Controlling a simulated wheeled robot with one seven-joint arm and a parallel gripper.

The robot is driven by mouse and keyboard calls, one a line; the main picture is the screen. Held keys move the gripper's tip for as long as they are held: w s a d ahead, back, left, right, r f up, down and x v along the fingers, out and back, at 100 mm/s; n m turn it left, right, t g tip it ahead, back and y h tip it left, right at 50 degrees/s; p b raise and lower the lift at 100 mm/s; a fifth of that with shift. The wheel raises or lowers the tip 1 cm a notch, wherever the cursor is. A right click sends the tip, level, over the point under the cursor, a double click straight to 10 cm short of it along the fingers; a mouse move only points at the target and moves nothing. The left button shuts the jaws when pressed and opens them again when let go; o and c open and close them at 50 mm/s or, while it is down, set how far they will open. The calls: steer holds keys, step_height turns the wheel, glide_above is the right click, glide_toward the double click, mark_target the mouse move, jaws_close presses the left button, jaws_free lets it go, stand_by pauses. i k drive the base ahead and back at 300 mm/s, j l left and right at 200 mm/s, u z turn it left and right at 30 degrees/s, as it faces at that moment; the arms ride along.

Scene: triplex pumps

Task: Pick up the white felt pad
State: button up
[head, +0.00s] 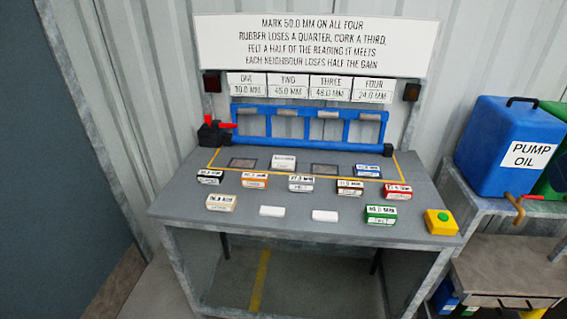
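Two small plain white blocks lie near the front edge of the grey table; one white block (271,211) is left of the middle, and the other white block (324,215) is to its right, apart from it. I cannot tell from this distance which is felt. A third whitish block (283,162) with faint print on it stands farther back, inside the yellow outline. My gripper is not in view.
Several labelled blocks sit around them, including a cream one (220,202) and a green one (381,214). A yellow box with a green button (440,222) is at the front right corner. A blue frame (310,127) stands behind. The grey table (300,236) is clear along its front edge.

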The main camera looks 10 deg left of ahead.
mark_target(288, 162)
steer(key=i+j, duration=0.3)
steer(key=j, duration=0.15)
steer(key=i+j, duration=0.3)
steer(key=j, duration=0.15)
steer(key=i+j, duration=0.3)
steer(key=j, duration=0.15)
steer(key=i+j, duration=0.3)
steer(key=j, duration=0.15)
